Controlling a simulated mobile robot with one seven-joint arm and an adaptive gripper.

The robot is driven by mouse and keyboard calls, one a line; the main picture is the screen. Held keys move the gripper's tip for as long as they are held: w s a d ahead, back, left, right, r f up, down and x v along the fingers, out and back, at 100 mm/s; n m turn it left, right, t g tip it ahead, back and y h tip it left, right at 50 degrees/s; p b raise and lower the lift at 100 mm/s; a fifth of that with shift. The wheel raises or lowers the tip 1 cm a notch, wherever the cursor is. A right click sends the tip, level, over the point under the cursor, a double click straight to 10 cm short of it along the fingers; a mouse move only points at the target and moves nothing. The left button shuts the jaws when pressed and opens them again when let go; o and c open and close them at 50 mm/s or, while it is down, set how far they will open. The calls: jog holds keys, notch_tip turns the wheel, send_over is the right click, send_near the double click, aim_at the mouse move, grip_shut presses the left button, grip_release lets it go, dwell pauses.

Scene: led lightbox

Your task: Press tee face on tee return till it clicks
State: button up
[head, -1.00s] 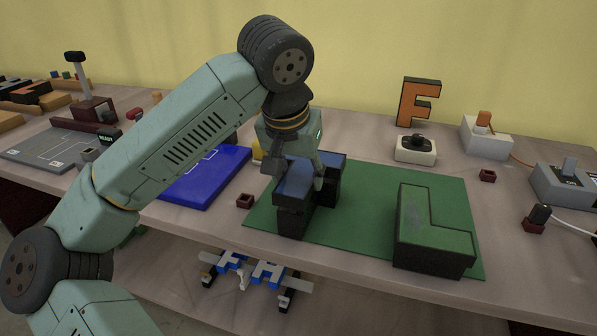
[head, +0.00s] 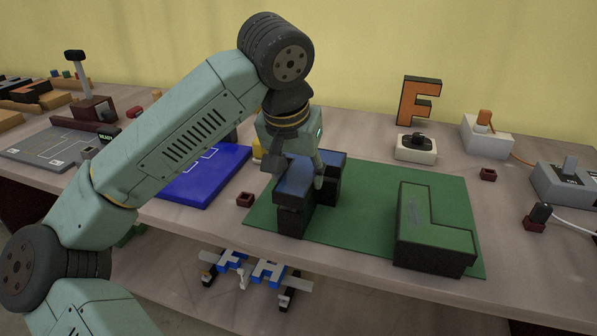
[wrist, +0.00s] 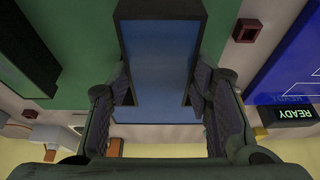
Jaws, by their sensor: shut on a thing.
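The tee face (head: 297,181) is the blue top of a dark T-shaped block standing on the green mat. The tee return (head: 292,221) is the dark wall under it. My gripper (head: 297,175) reaches down from above and is shut on the blue face, with a finger on each side. In the wrist view the blue tee face (wrist: 160,60) runs between the two padded fingers, its crossbar showing beyond them. The face sits on or very near the return; whether it is fully seated I cannot tell.
A green-topped L block (head: 435,225) stands on the green mat (head: 365,205) to the right. A blue mat (head: 205,180) lies to the left. A small dark red holder (head: 245,199) sits between the mats. An orange F (head: 418,102) stands at the back.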

jog(key=shift+f+b, duration=1.6)
jog(key=shift+f, duration=0.25)
jog(key=o, duration=1.3)
jog(key=shift+r, duration=0.1)
jog(key=shift+p+v, duration=2.4)
jog(key=shift+v, duration=1.55)
